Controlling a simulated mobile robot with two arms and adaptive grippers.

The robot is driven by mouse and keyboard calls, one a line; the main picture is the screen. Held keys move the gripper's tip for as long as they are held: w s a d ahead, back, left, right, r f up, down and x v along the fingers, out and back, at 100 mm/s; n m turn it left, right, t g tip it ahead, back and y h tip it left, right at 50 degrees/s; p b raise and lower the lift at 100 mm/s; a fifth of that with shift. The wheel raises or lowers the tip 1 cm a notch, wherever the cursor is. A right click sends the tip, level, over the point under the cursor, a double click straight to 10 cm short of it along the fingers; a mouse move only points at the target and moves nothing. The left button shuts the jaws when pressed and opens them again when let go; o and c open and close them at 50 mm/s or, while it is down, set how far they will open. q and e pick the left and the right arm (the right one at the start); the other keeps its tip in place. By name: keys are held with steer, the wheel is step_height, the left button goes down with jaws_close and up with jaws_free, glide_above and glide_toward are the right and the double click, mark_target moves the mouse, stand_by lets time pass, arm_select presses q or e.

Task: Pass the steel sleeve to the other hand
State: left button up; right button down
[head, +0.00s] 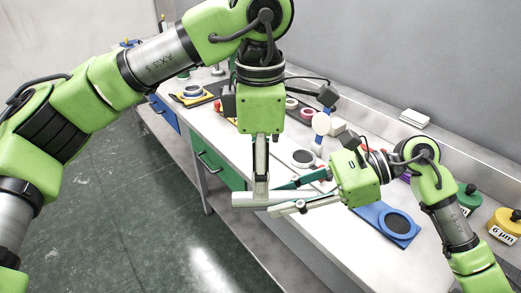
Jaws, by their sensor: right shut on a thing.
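The steel sleeve (246,200) is a light grey cylinder lying level in the air in front of the bench, near the middle of the head view. My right gripper (286,197) comes from the right and is shut on the sleeve's right part. The sleeve's left part sticks out free of the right fingers. My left gripper (261,190) points down from above, its fingers at the sleeve's left part. I see these fingers nearly edge-on, so I cannot tell whether they are open or shut, or whether they touch the sleeve.
The white bench (226,138) runs behind the grippers, with green drawers (218,167) below. A blue plate with a dark disc (389,222) lies near its right edge. Green (467,200) and yellow (505,224) containers stand further right. Open floor (130,215) is at left.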

arm_select(q)
step_height(320, 180, down, 7)
steer(key=shift+r, duration=0.2)
jaws_close()
arm_select(e)
steer(key=shift+r, duration=0.1)
steer(key=c, duration=1.6)
jaws_free()
